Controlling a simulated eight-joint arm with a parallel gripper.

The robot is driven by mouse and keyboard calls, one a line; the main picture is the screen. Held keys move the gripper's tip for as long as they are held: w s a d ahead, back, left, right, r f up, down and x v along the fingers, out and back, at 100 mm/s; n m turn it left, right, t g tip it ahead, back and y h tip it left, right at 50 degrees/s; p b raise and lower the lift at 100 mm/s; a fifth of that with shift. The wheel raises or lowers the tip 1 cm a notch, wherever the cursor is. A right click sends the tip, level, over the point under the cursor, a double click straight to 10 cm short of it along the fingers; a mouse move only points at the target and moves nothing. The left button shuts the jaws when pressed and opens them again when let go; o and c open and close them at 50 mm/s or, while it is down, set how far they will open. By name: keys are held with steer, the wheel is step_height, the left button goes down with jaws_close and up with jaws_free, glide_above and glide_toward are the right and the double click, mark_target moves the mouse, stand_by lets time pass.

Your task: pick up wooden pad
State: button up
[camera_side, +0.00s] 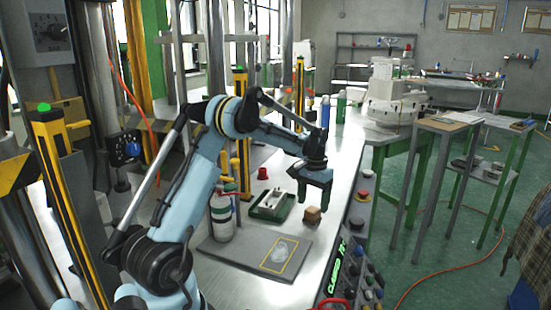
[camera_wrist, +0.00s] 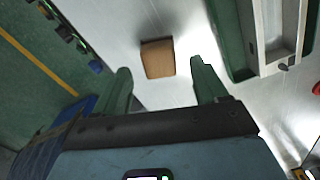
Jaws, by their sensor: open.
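The wooden pad (camera_wrist: 157,59) is a small brown block lying on the metal bench. In the wrist view it shows just ahead of the two green fingers, between their lines. My gripper (camera_wrist: 163,82) is open, with nothing between its fingers. In the side view the pad (camera_side: 312,215) sits on the bench near its right edge. There my gripper (camera_side: 315,190) hangs above the pad, pointing down, with a visible gap to it.
A green tray (camera_side: 272,205) with a light metal part stands just left of the pad. Control buttons (camera_side: 364,195) line the bench's right edge. A red cap (camera_side: 262,173) stands behind the tray.

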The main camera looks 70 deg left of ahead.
mark_target(313, 209)
steer(key=shift+d+f, duration=0.1)
steer(key=shift+f, duration=1.7)
steer(key=c, duration=1.1)
steer(key=shift+o, duration=0.2)
steer(key=shift+r, duration=0.1)
steer(key=shift+r, duration=0.55)
step_height(313, 209, up, 3)
steer(key=shift+f, duration=0.1)
steer(key=d+r, duration=0.7)
steer(key=d, duration=0.4)
steer(key=shift+d, duration=0.35)
